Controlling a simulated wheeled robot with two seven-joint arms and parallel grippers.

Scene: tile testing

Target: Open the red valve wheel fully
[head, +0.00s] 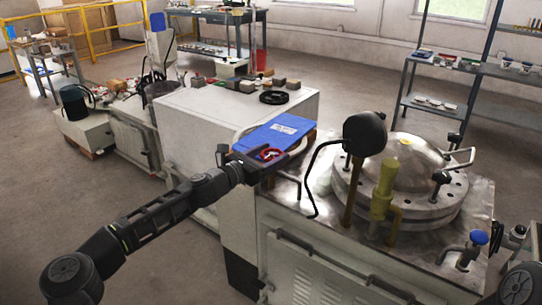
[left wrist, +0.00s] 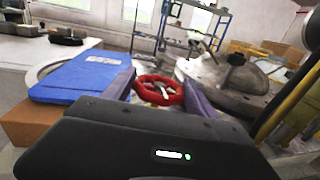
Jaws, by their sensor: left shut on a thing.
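The red valve wheel (head: 268,154) is small and partly hidden by my left gripper in the head view. In the left wrist view the red valve wheel (left wrist: 158,90) shows as a ring with spokes, lying between the two fingers. My left gripper (head: 266,158) comes in from the left and is shut on the wheel, with a finger on each side of it in the left wrist view (left wrist: 160,92). How far the wheel is turned cannot be told. My right gripper is not in view.
A blue binder-like object (head: 275,133) lies just behind the wheel. A steel domed vessel (head: 408,165) with a yellow-green fitting (head: 383,190) and a bent black pipe (head: 318,165) stands to the right. A white cabinet (head: 215,115) stands behind left. Open floor lies at left.

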